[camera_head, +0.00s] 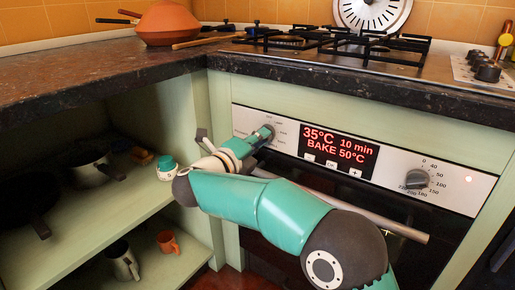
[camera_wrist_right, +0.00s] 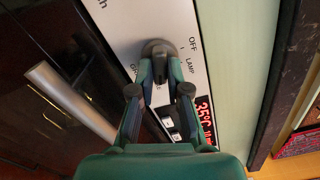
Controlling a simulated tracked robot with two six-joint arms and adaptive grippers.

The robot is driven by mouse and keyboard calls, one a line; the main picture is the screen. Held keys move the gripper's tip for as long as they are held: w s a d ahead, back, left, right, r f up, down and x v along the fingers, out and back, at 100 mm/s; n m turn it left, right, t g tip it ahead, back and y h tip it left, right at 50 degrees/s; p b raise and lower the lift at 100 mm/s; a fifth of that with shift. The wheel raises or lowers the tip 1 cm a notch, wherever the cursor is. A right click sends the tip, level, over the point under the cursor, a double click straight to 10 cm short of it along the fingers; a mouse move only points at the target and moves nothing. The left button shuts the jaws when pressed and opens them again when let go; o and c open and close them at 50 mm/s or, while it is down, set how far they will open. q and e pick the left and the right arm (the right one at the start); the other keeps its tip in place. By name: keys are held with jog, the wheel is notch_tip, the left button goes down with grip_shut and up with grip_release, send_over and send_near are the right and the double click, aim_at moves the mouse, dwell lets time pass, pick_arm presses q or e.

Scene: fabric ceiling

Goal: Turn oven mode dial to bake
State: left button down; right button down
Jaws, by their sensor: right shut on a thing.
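The oven mode dial (camera_head: 266,131) is a dark round knob on the left of the oven's pale control panel (camera_head: 455,178). In the right wrist view the dial (camera_wrist_right: 158,48) sits ahead of my fingers, with the labels OFF and LAMP beside it. My right gripper (camera_wrist_right: 160,88) is shut on the dial, with one finger on each side; in the head view my gripper (camera_head: 256,139) partly covers it. The dial's exact pointing direction is unclear. The red display (camera_head: 338,150) reads 35°C, 10 min, BAKE 50°C. My left gripper is not in view.
A temperature dial (camera_head: 417,179) is at the panel's right. A dark countertop (camera_head: 100,75) overhangs above. Open shelves (camera_head: 75,235) with cups are on the left.

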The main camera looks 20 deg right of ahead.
jog(key=shift+d+f+m, duration=0.1)
jog(key=shift+f+m, duration=0.05)
jog(key=shift+m, duration=0.45)
jog(key=shift+d+f+m, duration=0.1)
jog(key=shift+f+m, duration=0.05)
jog(key=shift+m, duration=0.45)
jog(key=c, duration=1.3)
grip_release()
jog(key=shift+o, duration=0.8)
jog(key=shift+a+r, duration=0.1)
jog(key=shift+a, duration=0.1)
jog(key=v, duration=1.1)
jog(key=shift+s+a, duration=0.25)
jog(key=shift+s, duration=0.05)
